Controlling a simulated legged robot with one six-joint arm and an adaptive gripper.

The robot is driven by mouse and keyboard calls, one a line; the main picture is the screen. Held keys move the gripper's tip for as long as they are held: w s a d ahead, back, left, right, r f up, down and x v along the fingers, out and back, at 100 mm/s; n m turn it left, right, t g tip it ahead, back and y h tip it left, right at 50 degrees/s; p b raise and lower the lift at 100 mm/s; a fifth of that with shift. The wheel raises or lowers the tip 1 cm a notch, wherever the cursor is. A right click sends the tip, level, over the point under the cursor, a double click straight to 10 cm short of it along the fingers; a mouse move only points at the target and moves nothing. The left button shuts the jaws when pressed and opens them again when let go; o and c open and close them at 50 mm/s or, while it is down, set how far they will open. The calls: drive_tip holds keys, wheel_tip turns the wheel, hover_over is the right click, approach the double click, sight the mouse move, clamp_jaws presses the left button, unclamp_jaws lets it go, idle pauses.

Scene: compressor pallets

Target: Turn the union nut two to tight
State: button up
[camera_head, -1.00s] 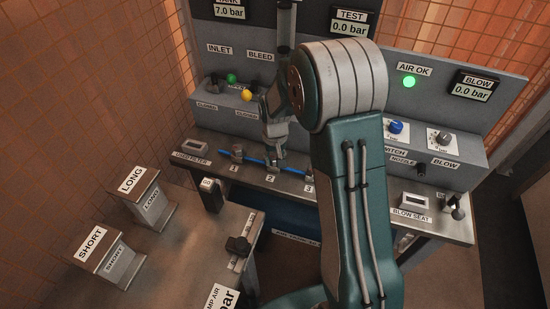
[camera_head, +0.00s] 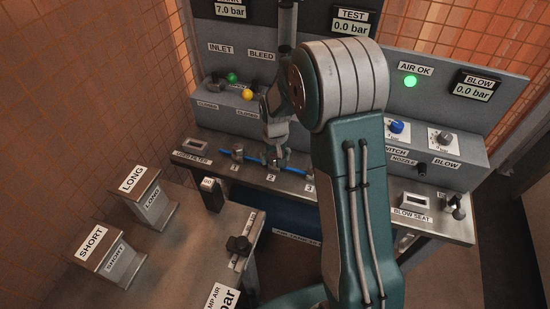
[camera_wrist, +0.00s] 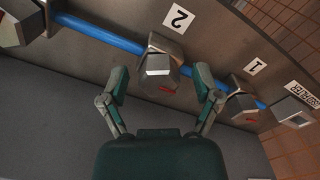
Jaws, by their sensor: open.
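The union nut two (camera_wrist: 158,74) is a grey metal nut with a red mark on a blue pipe (camera_wrist: 95,32), beside the label 2 (camera_wrist: 179,18) in the wrist view. My gripper (camera_wrist: 162,88) is open, with one finger on each side of the nut's near part. I cannot tell whether either finger touches it. In the head view my gripper (camera_head: 273,152) hangs over the pipe above the label 2 (camera_head: 271,177) and hides most of the nut.
Nut one (camera_wrist: 242,100) sits close beside my right finger in the wrist view, and another fitting (camera_wrist: 20,22) is at the upper left. The panel with coloured knobs (camera_head: 232,78) stands behind the pipe. LONG (camera_head: 150,198) and SHORT (camera_head: 108,258) bins stand at the left.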

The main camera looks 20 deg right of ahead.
wheel_tip(320, 180, up, 12)
idle(0.4)
drive_tip(key=shift+f, duration=0.1)
